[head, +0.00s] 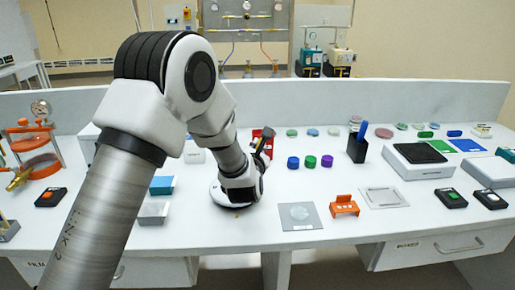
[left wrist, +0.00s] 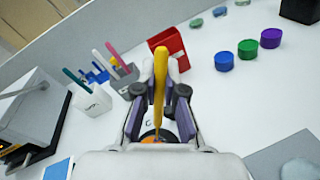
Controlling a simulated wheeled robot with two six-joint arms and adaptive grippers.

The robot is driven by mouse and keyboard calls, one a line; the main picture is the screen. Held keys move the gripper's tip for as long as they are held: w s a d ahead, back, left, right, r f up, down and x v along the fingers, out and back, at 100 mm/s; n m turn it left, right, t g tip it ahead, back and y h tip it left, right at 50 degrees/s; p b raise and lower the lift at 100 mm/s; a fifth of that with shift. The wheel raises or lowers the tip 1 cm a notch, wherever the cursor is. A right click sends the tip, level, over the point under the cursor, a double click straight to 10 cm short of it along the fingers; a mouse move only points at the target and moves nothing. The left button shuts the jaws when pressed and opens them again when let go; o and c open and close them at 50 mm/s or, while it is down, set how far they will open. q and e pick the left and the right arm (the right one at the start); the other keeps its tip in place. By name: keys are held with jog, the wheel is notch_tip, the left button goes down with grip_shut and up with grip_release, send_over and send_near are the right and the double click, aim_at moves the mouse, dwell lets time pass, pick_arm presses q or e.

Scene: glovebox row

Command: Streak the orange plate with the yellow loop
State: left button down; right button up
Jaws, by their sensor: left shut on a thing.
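My left gripper (head: 264,148) is over the middle of the bench. In the left wrist view, the gripper (left wrist: 160,97) is shut on the yellow loop (left wrist: 160,72), whose thick yellow handle stands up between the fingers. Its lower end is hidden by the gripper. An orange and dark round patch (left wrist: 149,136) shows below the fingers, mostly hidden; I cannot tell whether it is the orange plate. In the head view, a reddish dish (head: 384,132) lies at the back right; its exact colour is unclear. My right gripper is not in view.
A red holder (left wrist: 172,45) stands just beyond the gripper. Blue (head: 293,162), green (head: 310,161) and purple (head: 327,161) caps stand right of it. A clear dish (head: 300,212) lies on a grey mat, beside an orange stand (head: 343,206). A pen holder (left wrist: 121,76) is left.

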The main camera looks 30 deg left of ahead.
pick_arm(q)
jog(key=shift+r+p, duration=0.85)
jog(key=shift+r, duration=2.05)
